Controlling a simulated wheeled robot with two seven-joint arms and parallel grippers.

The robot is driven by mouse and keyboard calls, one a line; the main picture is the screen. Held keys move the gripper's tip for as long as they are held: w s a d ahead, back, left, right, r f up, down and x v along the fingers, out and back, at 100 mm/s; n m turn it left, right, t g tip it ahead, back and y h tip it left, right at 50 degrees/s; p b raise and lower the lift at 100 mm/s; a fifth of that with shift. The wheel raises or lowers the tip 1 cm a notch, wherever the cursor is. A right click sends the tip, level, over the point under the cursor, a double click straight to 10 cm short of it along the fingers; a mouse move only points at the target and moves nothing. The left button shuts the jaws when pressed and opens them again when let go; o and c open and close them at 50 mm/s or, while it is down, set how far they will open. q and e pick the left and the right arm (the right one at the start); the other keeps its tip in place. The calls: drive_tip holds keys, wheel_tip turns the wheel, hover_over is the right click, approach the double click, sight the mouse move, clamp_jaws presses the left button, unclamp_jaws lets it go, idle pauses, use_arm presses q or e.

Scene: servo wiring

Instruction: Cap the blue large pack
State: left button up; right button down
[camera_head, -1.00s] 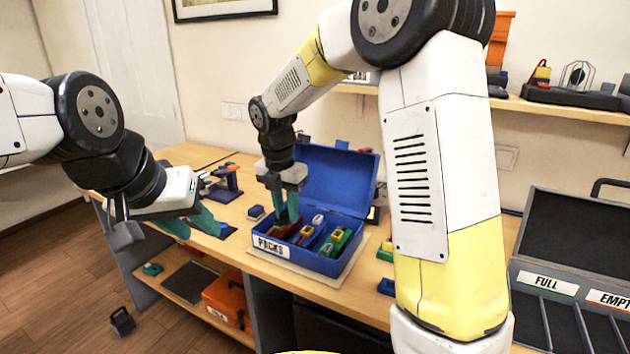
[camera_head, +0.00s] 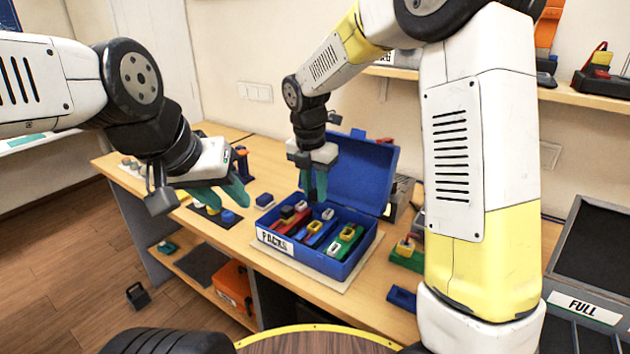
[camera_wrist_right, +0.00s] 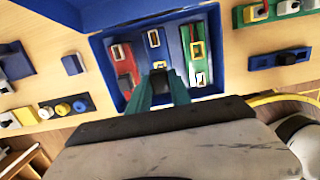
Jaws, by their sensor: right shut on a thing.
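The blue box labelled PACKS (camera_head: 342,268) stands open on the table, holding a red pack (camera_head: 287,221), a blue pack (camera_head: 316,239) and a green pack (camera_head: 343,243). The blue pack lies in the middle; in the right wrist view it (camera_wrist_right: 155,50) shows a yellow-rimmed and a white-rimmed socket. My right gripper (camera_head: 317,190) is above the box, shut on a small black cap (camera_wrist_right: 159,78) that shows between its fingertips; the fingers partly hide it. The red pack carries a black piece at its near end. My left gripper (camera_head: 228,195) is open and empty, left of the box.
The box's raised lid (camera_head: 365,175) stands behind it. A small blue block (camera_head: 264,201) lies left of the box, and a blue block (camera_head: 402,298) lies right. A green piece (camera_head: 408,257) with a yellow part sits nearby. A case labelled FULL (camera_head: 584,306) stands at far right.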

drive_tip(key=shift+f, duration=2.55)
drive_tip(key=shift+f, duration=1.35)
drive_tip(key=c, duration=1.1)
unclamp_jaws()
drive_tip(key=shift+r, duration=0.1)
drive_tip(key=r, duration=0.7)
drive_tip(key=shift+s+a+r, duration=0.3)
drive_tip(key=shift+s, duration=0.1)
